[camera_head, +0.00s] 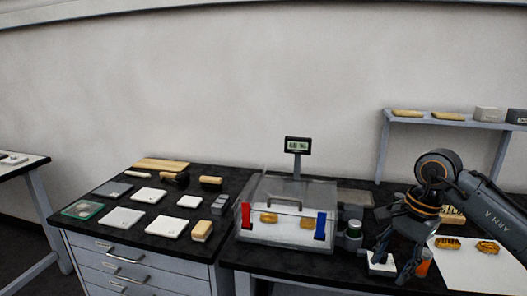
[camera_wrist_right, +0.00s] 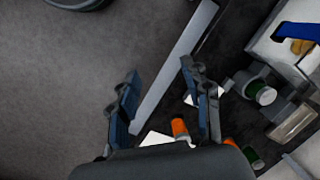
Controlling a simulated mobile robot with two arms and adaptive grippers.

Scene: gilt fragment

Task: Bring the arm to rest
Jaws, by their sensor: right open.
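My right arm (camera_head: 488,208), marked "ARM A", reaches in from the right in the head view. Its right gripper (camera_head: 394,268) points down near the front edge of the dark bench, with its fingers apart. In the right wrist view the gripper (camera_wrist_right: 160,72) is open and nothing is between its fingers. The grey floor and the bench's front edge lie below it. My left gripper is in neither view.
A clear-fronted box (camera_head: 287,213) with gold pieces stands left of the gripper. A white sheet (camera_head: 470,268) with gilt pieces lies to the right. An orange-capped container (camera_wrist_right: 180,128) sits close by. A drawer cabinet (camera_head: 140,272) stands left.

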